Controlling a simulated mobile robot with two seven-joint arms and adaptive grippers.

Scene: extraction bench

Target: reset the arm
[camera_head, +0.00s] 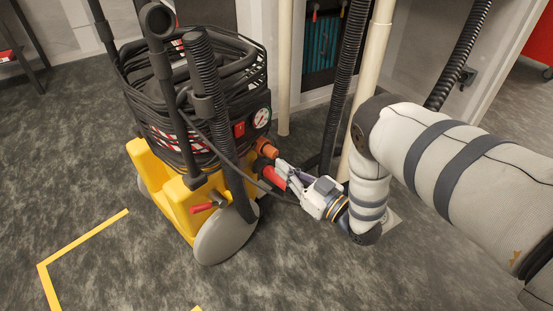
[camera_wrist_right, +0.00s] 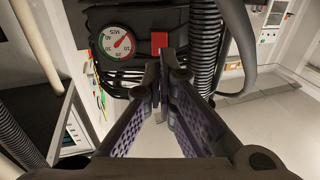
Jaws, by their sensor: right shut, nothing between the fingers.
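My right arm comes in from the right in the head view. Its right gripper (camera_head: 283,172) is close to the front side of a yellow and black extraction machine (camera_head: 171,190), below its gauge (camera_head: 261,117). In the right wrist view the fingers of the right gripper (camera_wrist_right: 160,78) meet at the tips with nothing between them. The gauge (camera_wrist_right: 117,42) and a red switch (camera_wrist_right: 159,42) lie beyond the fingertips there. Whether the fingers touch the machine I cannot tell. My left gripper is in neither view.
The machine has an orange port (camera_head: 267,149), a red-handled lever (camera_head: 203,207) and a grey wheel (camera_head: 226,234). A black corrugated hose (camera_head: 343,80) and pale pipes (camera_head: 284,65) stand behind the gripper. Yellow tape (camera_head: 84,236) marks the grey floor, which is open in front.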

